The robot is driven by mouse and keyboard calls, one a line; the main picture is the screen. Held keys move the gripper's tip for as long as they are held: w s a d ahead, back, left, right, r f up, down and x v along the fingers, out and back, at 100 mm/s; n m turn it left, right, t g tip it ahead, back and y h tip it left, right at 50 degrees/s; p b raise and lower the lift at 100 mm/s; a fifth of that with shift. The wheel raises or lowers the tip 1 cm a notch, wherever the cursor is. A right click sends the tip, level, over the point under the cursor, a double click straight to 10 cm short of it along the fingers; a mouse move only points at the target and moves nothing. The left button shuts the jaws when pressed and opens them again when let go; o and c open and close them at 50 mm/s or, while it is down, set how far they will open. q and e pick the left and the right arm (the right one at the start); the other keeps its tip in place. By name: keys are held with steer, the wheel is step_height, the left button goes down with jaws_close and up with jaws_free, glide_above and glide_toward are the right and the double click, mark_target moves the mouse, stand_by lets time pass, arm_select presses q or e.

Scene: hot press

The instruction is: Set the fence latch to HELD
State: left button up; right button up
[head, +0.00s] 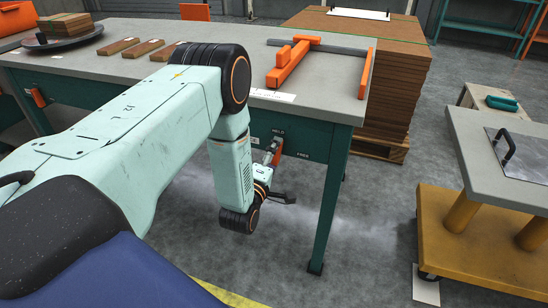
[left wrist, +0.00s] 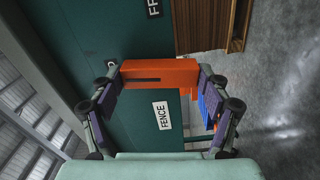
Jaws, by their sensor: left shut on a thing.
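The orange fence latch (head: 278,153) is on the green front of the bench, just below the HELD label (head: 279,134) and left of the FREE label (head: 302,156). My left gripper (head: 271,158) reaches it from below and in front. In the left wrist view my left gripper (left wrist: 160,85) has a finger at each end of the orange latch (left wrist: 160,70), shut on it. The latch's long side lies across the FENCE sign (left wrist: 163,116) side of the panel, with the FREE label (left wrist: 154,8) cut off at the top. Its pivot is hidden. My right gripper is out of view.
An orange fence (head: 290,65) lies on the bench top (head: 330,78). Wooden strips (head: 118,46) lie at its back left. A bench leg (head: 327,210) stands right of my gripper. A yellow cart (head: 470,255) is at the right. Open floor lies between.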

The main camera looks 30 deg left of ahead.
arm_select(q)
steer(key=shift+d+f+n, duration=0.1)
steer(key=shift+n, duration=0.6)
steer(key=o, duration=1.1)
steer(key=shift+o, duration=0.2)
steer(key=v, duration=0.7)
steer(key=shift+s, duration=0.3)
